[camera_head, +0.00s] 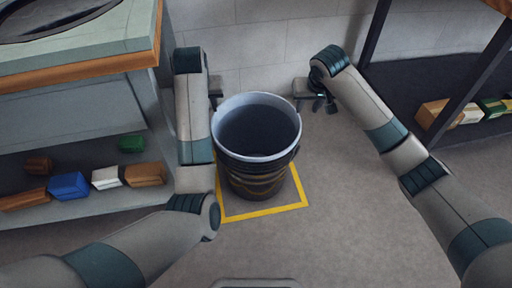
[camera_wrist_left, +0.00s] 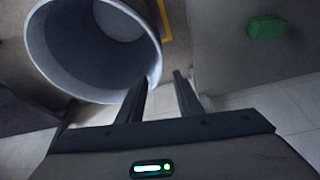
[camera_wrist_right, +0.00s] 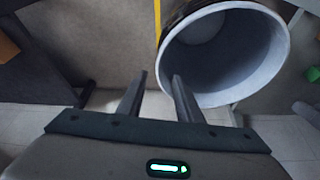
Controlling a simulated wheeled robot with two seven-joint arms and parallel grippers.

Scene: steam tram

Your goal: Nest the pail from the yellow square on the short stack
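The pail (camera_head: 262,172) stands upright inside the yellow square (camera_head: 262,213) on the floor. It is dark outside with gold-brown marks, has a pale rim, and looks empty. My left gripper (camera_head: 216,93) is at the pail's far left, mostly hidden by my arm. In the left wrist view its fingers (camera_wrist_left: 158,84) are apart, one overlapping the rim's edge. My right gripper (camera_head: 322,104) is right of the pail. In the right wrist view its fingers (camera_wrist_right: 160,84) are apart, one overlapping the rim's edge. I cannot tell whether either touches. No short stack is in view.
A grey counter (camera_head: 85,62) with a wooden edge stands at the left, its lower shelf holding several coloured boxes. A dark shelf (camera_head: 425,85) with boxes stands at the right. A pale wall (camera_head: 270,45) is close behind the pail. The floor (camera_head: 330,220) in front is clear.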

